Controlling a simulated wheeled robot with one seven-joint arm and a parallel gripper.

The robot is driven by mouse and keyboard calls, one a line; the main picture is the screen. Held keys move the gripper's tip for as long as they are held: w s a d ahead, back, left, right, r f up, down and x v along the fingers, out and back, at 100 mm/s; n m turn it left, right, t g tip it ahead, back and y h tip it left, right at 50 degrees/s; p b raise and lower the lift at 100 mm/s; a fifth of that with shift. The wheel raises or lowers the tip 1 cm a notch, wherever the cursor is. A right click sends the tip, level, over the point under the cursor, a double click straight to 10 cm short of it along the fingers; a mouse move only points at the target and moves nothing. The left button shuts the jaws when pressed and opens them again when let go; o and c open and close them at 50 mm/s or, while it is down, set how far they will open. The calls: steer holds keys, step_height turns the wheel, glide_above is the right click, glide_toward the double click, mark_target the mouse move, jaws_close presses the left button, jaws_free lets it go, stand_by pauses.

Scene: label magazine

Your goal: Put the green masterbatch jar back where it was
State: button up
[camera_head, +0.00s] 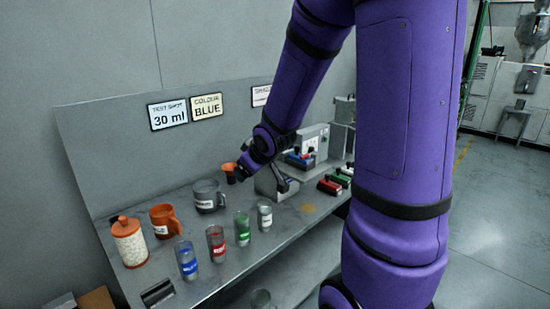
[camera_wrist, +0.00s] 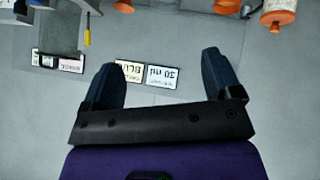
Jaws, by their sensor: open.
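The green masterbatch jar (camera_head: 242,228) stands upright on the grey bench, third from the left in a row of small jars. The blue jar (camera_head: 187,260) and red jar (camera_head: 215,243) stand to its left, and a white-labelled jar (camera_head: 265,215) to its right. My gripper (camera_head: 262,180) is above the back of the bench, behind and apart from the green jar. In the wrist view my gripper (camera_wrist: 158,68) has its two fingers wide apart with nothing between them. The green jar cannot be made out in the wrist view.
Signs reading 30 ml (camera_head: 168,115) and COLOUR BLUE (camera_head: 207,107) hang on the back panel. Coloured blocks (camera_head: 330,186) lie to the right.

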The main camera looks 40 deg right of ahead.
steer(key=s+a+r+g, duration=0.1)
steer(key=s+a+r, duration=0.3)
steer(key=s, duration=0.4)
steer(key=s+a+r+m+g+y, duration=0.1)
steer(key=s+a+r, duration=0.3)
steer(key=s, duration=0.3)
steer(key=s+a+r+m+g, duration=0.1)
steer(key=s+a+r, duration=0.4)
steer(key=s, duration=0.3)
steer(key=shift+s+r+g+y, duration=0.3)
steer(key=shift+r+y, duration=0.1)
steer(key=shift+r, duration=0.25)
steer(key=shift+d, duration=0.1)
